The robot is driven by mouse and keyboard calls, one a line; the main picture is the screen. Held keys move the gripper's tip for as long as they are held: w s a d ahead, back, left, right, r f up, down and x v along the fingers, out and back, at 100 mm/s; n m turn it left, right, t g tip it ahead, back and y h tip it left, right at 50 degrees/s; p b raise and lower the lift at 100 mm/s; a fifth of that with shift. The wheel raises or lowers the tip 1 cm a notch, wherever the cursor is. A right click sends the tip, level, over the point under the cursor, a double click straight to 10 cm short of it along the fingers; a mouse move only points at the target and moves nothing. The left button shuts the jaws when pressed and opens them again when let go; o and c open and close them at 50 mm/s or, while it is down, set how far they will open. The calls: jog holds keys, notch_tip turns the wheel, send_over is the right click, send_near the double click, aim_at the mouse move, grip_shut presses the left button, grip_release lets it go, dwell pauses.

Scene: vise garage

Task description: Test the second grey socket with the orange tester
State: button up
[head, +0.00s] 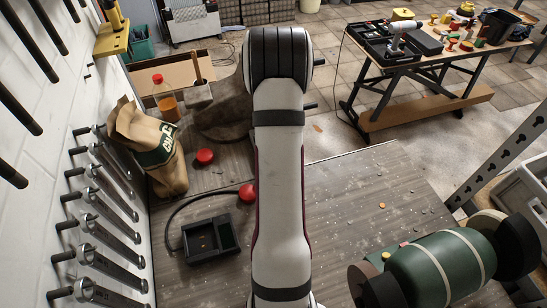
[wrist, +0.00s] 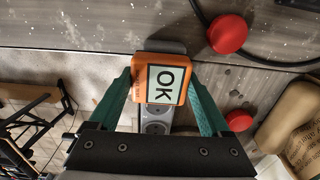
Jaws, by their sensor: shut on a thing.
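The orange tester (wrist: 137,82) is between the teal fingers of my gripper (wrist: 160,80), which is shut on it. Its pale screen reads "OK" in dark letters, turned sideways in the wrist view. The grey socket strip (wrist: 157,112) runs beneath the tester, with round sockets showing below it and a dark end above it. The tester covers part of the strip, so I cannot tell which socket is under it or see its pins. In the head view my arm hides the gripper, the tester and the strip.
Two red knobs, one large (wrist: 227,34) and one smaller (wrist: 239,120), are right of the strip. A black cable (wrist: 265,60) passes there. In the head view, a paper bag (head: 150,145), a black tray (head: 210,240) and a green cylindrical machine (head: 440,268) stand on the bench.

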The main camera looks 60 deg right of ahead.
jog(key=shift+r, duration=3.05)
grip_shut()
jog(key=w+d, duration=0.4)
jog(key=shift+w+r, duration=0.15)
jog(key=shift+r, duration=0.3)
jog(key=shift+d+f, duration=0.1)
jog(key=shift+f, duration=2.8)
jog(key=shift+f, duration=0.55)
